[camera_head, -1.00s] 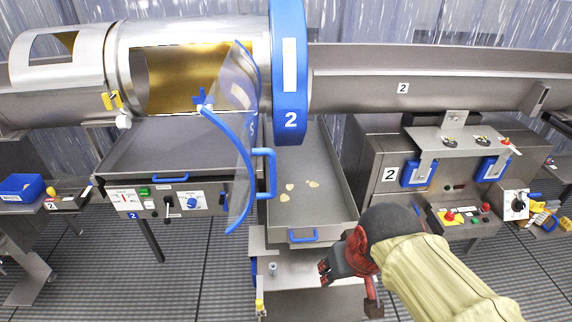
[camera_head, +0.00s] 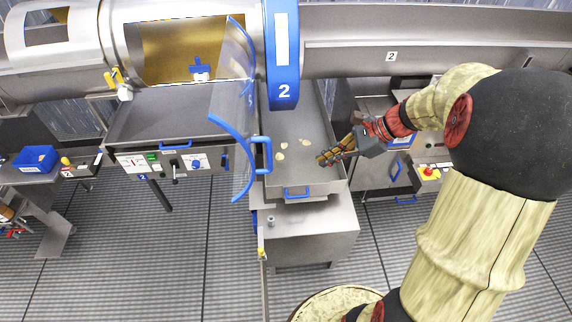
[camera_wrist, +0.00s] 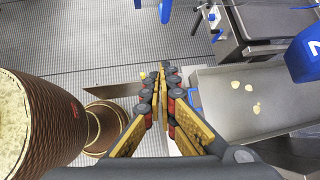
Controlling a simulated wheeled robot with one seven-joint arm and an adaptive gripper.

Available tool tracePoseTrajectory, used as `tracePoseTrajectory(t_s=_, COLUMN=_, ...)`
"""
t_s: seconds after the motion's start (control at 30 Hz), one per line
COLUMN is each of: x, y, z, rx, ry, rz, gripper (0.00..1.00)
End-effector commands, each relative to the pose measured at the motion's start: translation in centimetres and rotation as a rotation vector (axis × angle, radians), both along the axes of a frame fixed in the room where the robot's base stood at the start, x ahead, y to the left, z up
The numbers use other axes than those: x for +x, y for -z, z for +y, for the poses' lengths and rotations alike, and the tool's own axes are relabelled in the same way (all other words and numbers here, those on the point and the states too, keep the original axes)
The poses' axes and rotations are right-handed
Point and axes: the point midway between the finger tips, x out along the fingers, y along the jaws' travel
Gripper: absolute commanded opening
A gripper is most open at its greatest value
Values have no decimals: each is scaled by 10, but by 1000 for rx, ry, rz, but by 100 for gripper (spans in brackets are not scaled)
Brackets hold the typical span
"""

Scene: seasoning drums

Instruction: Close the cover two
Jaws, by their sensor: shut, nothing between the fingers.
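Cover two is a clear curved panel with blue edges (camera_head: 230,124) and a blue handle (camera_head: 264,154). It stands swung open, edge-on to me, left of the blue ring marked 2 (camera_head: 284,88). The drum opening (camera_head: 168,52) beside it is uncovered and shows a golden inside. My gripper (camera_head: 322,158) is over the right side of the metal tray, right of the handle and apart from it, pointing left. In the wrist view its fingers (camera_wrist: 164,70) are together and empty. The blue ring also shows there (camera_wrist: 306,54) at the right edge.
The metal tray (camera_head: 335,172) with several pale chips (camera_head: 280,156) lies below the ring. A control panel (camera_head: 175,163) is at left, with a blue bin (camera_head: 36,159) farther left. A machine with a yellow and red button (camera_head: 429,172) is at right.

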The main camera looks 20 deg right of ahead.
Motion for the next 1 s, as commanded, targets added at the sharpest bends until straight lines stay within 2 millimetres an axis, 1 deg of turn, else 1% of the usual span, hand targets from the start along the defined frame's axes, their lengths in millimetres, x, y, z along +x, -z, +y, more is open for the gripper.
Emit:
tracePoseTrajectory(t_s=0.03, x=4, y=-5, z=2, rx=29, ry=36, rz=14, gripper=0)
tracePoseTrajectory(t_s=0.1, x=4, y=-8, z=5, rx=62, ry=73, rz=43, gripper=0)
tracePoseTrajectory(t_s=0.27, x=4, y=-5, z=9, rx=80, ry=102, rz=76, gripper=0)
tracePoseTrajectory(t_s=0.37, x=7, y=2, z=16, rx=80, ry=102, rz=76, gripper=0)
tracePoseTrajectory(t_s=0.47, x=12, y=14, z=27, rx=79, ry=98, rz=78, gripper=0)
tracePoseTrajectory(t_s=0.83, x=36, y=65, z=72, rx=77, ry=97, rz=77, gripper=0)
tracePoseTrajectory(t_s=1.0, x=48, y=62, z=92, rx=75, ry=98, rz=74, gripper=0)
